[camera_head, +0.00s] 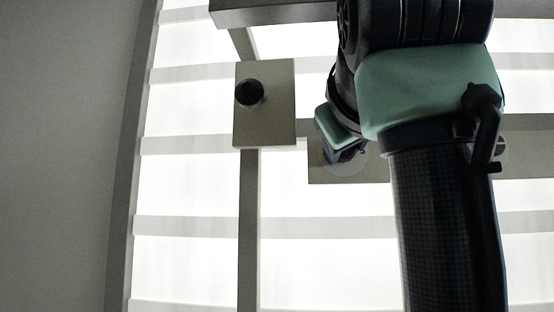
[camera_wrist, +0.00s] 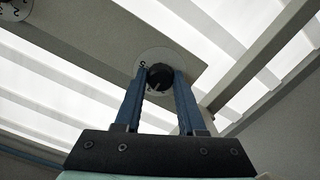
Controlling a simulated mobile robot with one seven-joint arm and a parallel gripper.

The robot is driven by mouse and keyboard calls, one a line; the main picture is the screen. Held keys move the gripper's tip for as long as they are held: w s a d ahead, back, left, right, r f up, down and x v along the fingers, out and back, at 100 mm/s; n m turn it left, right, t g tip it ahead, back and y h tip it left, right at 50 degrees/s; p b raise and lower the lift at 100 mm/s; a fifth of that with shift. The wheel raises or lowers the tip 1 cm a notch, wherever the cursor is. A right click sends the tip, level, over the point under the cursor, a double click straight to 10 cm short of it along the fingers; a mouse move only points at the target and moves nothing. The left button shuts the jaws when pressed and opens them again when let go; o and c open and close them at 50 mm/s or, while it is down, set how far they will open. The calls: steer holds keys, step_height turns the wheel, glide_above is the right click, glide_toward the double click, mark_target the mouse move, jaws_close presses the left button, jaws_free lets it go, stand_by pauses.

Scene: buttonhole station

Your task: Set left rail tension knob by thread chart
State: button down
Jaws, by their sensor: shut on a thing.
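A dark round knob (camera_wrist: 159,75) with a light pointer mark sits on a white round dial (camera_wrist: 150,55) in the wrist view. A letter like S shows on the dial beside the left fingertip. My gripper (camera_wrist: 161,80) has its two blue fingers on opposite sides of this knob and is shut on it. In the head view, my gripper (camera_head: 347,152) is at the pale dial (camera_head: 356,167) on a beige panel (camera_head: 325,176); the knob is hidden there. I cannot read a thread chart in either view.
A second dial (camera_head: 501,152) shows partly behind my arm on the right of the panel. It appears with numbers at the wrist view's top left (camera_wrist: 16,9). A separate beige plate (camera_head: 277,122) carries another black knob (camera_head: 249,93). Grey bars cross a bright backdrop.

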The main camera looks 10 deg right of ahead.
steer(key=shift+r, duration=0.15)
steer(key=c, duration=0.5)
jaws_free()
steer(key=b+v, duration=1)
steer(key=v, duration=0.3)
